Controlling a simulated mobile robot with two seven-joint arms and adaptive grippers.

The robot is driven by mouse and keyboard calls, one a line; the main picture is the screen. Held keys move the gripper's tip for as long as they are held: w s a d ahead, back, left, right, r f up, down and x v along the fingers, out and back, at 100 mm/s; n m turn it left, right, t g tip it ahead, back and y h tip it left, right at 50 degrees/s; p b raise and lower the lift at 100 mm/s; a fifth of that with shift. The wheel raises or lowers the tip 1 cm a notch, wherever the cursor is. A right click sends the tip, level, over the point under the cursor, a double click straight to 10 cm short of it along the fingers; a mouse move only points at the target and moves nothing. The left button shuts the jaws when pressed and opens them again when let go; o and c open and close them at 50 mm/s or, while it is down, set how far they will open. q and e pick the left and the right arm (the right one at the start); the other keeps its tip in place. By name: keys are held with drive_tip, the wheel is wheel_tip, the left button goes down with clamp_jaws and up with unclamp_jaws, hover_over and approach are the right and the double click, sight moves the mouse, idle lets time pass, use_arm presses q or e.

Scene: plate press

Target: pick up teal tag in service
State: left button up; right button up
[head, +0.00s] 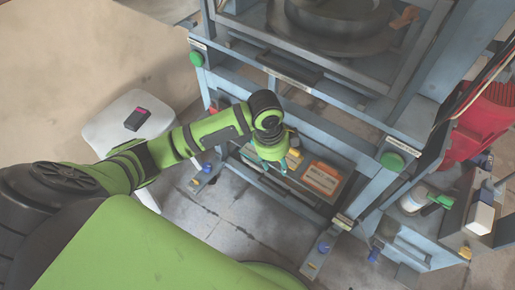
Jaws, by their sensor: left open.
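My left arm reaches in from the left, and its left gripper (272,160) points down at the front of the press's lower shelf. The gripper is open, but its fingers are small and partly covered by my wrist. Small teal patches show right at the fingertips; I cannot tell whether they are the teal tag or part of the gripper. On the shelf beside the gripper lie a yellow item (293,158) and an orange-and-white item (322,177). My right gripper is not in view.
The blue-grey press frame (300,120) rises around the shelf, with green buttons (196,58) on its posts. A white stool (112,128) with a dark-and-pink object stands left. A red machine (485,125) and a side shelf with a white bottle (413,199) stand right.

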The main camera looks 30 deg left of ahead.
sight(254, 149)
use_arm(q)
drive_tip(key=w+a+r, duration=0.1)
drive_tip(key=a, duration=0.1)
drive_tip(key=w+a+r+m+y, duration=0.1)
drive_tip(key=w+a+r, duration=0.1)
drive_tip(key=a, duration=0.1)
drive_tip(key=w+a+r+m+g, duration=0.1)
drive_tip(key=a+r, duration=0.1)
drive_tip(key=shift+w+a+r+y, duration=0.2)
drive_tip(key=shift+w+a+y, duration=0.1)
drive_tip(key=shift+a, duration=0.1)
drive_tip(key=f, duration=0.2)
drive_tip(key=f+b, duration=0.1)
drive_tip(key=f, duration=0.4)
drive_tip(key=shift+s+a, duration=0.15)
drive_tip(key=shift+a, duration=0.15)
drive_tip(key=shift+r, duration=0.1)
clamp_jaws()
